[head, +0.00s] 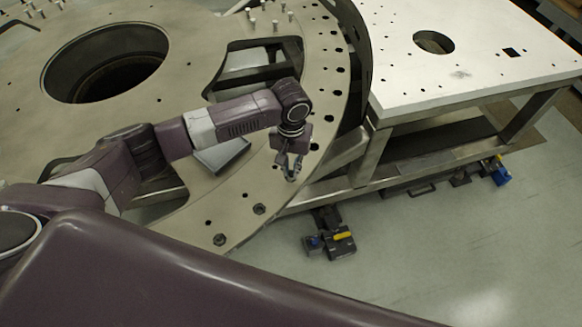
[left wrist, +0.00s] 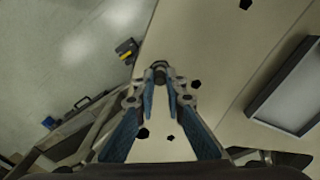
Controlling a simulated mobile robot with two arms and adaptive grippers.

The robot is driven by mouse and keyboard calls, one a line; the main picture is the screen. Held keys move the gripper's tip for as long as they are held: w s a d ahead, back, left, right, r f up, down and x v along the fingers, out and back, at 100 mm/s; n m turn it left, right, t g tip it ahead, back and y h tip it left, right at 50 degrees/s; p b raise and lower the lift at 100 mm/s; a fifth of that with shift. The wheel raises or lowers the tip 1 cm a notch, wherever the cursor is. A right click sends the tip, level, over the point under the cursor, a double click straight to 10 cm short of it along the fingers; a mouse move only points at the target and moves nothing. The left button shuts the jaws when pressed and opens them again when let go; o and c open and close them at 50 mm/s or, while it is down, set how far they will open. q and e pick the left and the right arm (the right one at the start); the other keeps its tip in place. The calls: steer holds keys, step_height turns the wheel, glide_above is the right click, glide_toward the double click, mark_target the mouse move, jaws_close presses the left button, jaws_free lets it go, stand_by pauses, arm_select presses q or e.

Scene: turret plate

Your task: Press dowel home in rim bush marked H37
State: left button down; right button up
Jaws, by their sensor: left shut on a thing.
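My left gripper (head: 291,170) is over the rim of the large turret plate (head: 240,207). In the left wrist view the fingers of my left gripper (left wrist: 160,74) come together on the small grey dowel (left wrist: 160,65). Only its round end shows between the fingertips. I cannot tell whether the dowel is in a bush or above one. Several dark holes show in the rim around the gripper. No H37 mark can be read, and the bush under the fingertips is hidden. My right gripper is in neither view.
A grey tray (head: 222,156) lies on the plate left of my gripper and shows in the left wrist view (left wrist: 291,88). Several upright pins (head: 270,20) stand at the far side. A pale table (head: 470,50) is at right. Open floor (head: 430,240) lies beyond the rim.

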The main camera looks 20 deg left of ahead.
arm_select(q)
steer(key=shift+s+f, duration=0.1)
steer(key=shift+f, duration=0.4)
stand_by(0.5)
steer(key=c, duration=2.1)
jaws_free()
steer(key=shift+r, duration=0.15)
step_height(320, 180, up, 5)
steer(key=p, duration=0.5)
steer(key=shift+p, duration=0.4)
steer(key=shift+r+p, duration=0.4)
steer(key=shift+r, duration=0.55)
